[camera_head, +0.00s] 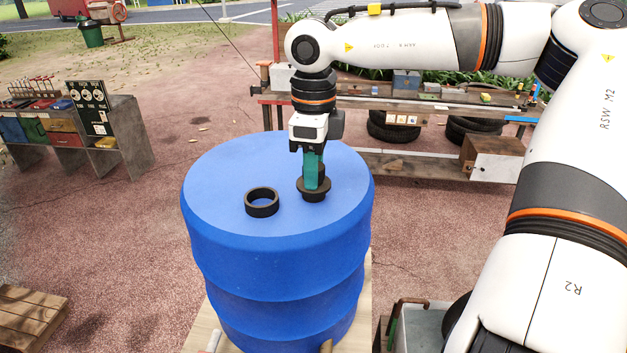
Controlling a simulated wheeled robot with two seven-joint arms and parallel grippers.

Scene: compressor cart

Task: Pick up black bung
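The black bung (314,194), a dark plug with a wide flange, is upright at the right part of the blue drum's top (225,170). A separate black ring (262,203) lies on the drum to its left. My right gripper (314,184) points straight down over the bung, its teal fingers reaching to the flange and covering part of the bung's upper part. The fingers overlap in this view, so I cannot tell whether they are closed on it. Whether the bung's underside touches the drum is also unclear. My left gripper is not in view.
A workbench (415,95) with tools and tyres beneath stands behind the drum. A grey tool stand (125,125) is at the left. A wooden pallet (28,315) lies at the lower left. The drum top's left side is clear.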

